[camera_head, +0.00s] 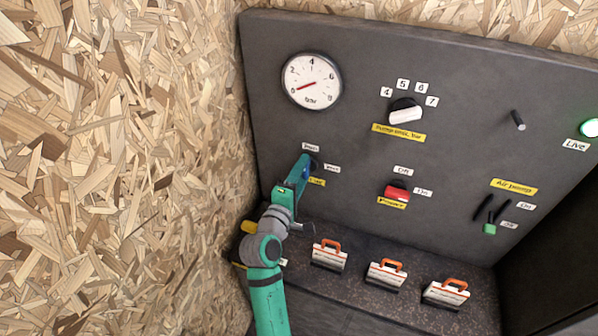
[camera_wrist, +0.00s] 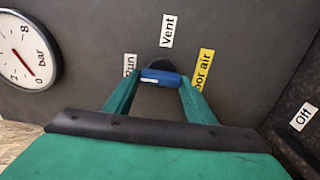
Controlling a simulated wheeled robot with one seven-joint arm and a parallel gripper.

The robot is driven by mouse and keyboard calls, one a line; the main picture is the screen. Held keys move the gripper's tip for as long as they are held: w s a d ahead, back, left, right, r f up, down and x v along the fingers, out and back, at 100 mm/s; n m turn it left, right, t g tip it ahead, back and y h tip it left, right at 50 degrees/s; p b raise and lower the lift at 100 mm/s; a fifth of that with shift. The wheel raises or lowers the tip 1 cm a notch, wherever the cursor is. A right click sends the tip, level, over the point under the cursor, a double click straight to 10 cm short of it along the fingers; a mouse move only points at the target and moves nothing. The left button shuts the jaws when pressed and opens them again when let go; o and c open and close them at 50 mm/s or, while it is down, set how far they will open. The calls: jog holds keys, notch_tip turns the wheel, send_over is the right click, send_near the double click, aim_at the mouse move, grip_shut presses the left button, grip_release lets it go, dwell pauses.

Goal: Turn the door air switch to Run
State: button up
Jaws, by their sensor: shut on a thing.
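The door air switch is a blue knob (camera_wrist: 162,77) on a dark round base, at the lower left of the panel. In the wrist view the blue bar lies nearly level, its left end toward the Run label (camera_wrist: 130,66). The Vent label (camera_wrist: 168,31) is above it and the yellow door air label (camera_wrist: 203,70) to its right. My gripper (camera_wrist: 160,82) is shut on the blue knob, one green finger at each side. In the head view my gripper (camera_head: 303,171) hides most of the knob.
A gauge (camera_head: 311,80) is above the switch. A white knob (camera_head: 405,115), a red knob (camera_head: 397,193) and the air pump lever (camera_head: 490,228) are to the right. Several orange-handled blocks (camera_head: 329,256) stand on the ledge below. A chipboard wall (camera_head: 120,150) is close on the left.

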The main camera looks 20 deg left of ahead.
jog(key=shift+s+a+f, duration=0.1)
jog(key=shift+a, duration=0.15)
jog(key=shift+d, duration=0.15)
jog(key=o, duration=1)
jog(key=shift+d, duration=0.15)
jog(key=shift+o, duration=0.2)
jog(key=shift+d, duration=0.1)
jog(key=s, duration=1.1)
jog(key=shift+w, duration=0.1)
